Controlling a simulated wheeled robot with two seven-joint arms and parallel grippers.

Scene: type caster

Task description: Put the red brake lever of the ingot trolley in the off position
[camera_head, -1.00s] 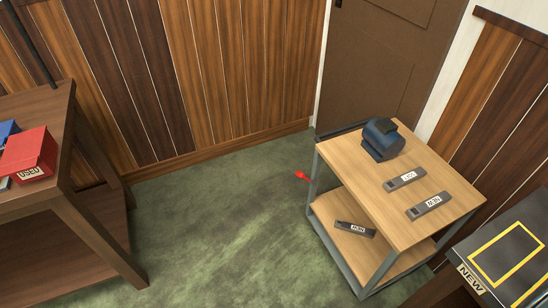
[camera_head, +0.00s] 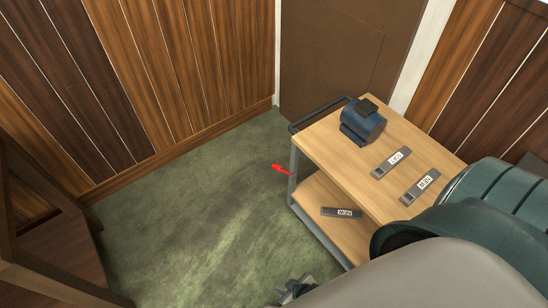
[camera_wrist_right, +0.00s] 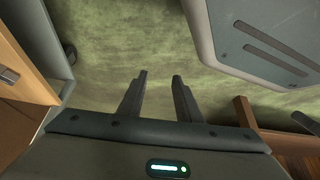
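The ingot trolley (camera_head: 320,131) has a wooden top, a lower shelf and a grey metal frame. Its red brake lever (camera_head: 282,169) sticks out to the left from the near left frame post in the head view. My right gripper (camera_head: 296,290) shows only partly at the bottom edge of the head view, in front of the trolley and well apart from the lever. In the right wrist view its two fingers (camera_wrist_right: 159,80) are apart with only green floor between them. The lever is not seen in the right wrist view. My left gripper is not in view.
A dark blue device (camera_head: 362,122) and two labelled grey ingots (camera_head: 391,162) lie on the trolley top. Another ingot (camera_head: 342,212) lies on the lower shelf. A brown table (camera_head: 50,255) stands at left. Green floor (camera_head: 190,200) left of the lever is clear.

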